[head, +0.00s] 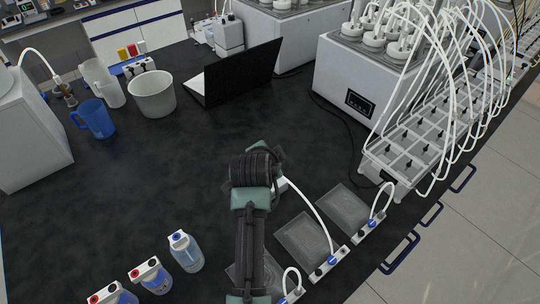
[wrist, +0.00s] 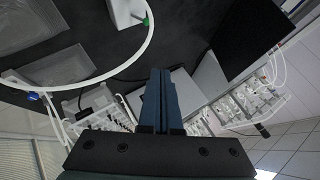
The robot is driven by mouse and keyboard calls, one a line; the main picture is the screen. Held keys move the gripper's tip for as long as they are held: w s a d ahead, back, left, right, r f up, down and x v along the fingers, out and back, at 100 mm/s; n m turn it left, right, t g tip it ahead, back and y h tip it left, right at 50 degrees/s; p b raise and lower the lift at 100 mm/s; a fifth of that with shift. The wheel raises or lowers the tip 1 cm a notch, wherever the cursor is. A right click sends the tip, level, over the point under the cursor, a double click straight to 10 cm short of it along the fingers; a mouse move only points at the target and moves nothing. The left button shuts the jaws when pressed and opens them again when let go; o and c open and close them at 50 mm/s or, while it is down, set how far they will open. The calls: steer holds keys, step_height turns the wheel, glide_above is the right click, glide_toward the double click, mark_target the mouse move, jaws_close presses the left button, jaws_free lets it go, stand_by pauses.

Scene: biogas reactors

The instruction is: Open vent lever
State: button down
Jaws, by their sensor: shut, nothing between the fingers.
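A small white block with a green knob (wrist: 146,21) shows at the top of the wrist view, with a white tube running from it. I cannot tell for sure whether this knob is the vent lever. In the head view a white piece (head: 281,186) shows beside my arm, partly hidden by it, with a white tube leading to a blue valve knob (head: 332,260). My gripper (wrist: 161,74) is shut and empty in the wrist view, its fingertips apart from the green knob. In the head view my arm hides most of what is below it.
Flat clear bags (head: 306,238) with valves lie along the front edge. Bottles (head: 185,251) stand at the front left. A laptop (head: 235,72), a white tub (head: 153,95) and a blue jug (head: 94,118) stand farther back. A tubed rack (head: 415,140) is at right. The bench's middle is clear.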

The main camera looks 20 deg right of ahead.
steer(key=shift+v, duration=0.95)
steer(key=shift+w+r, duration=0.1)
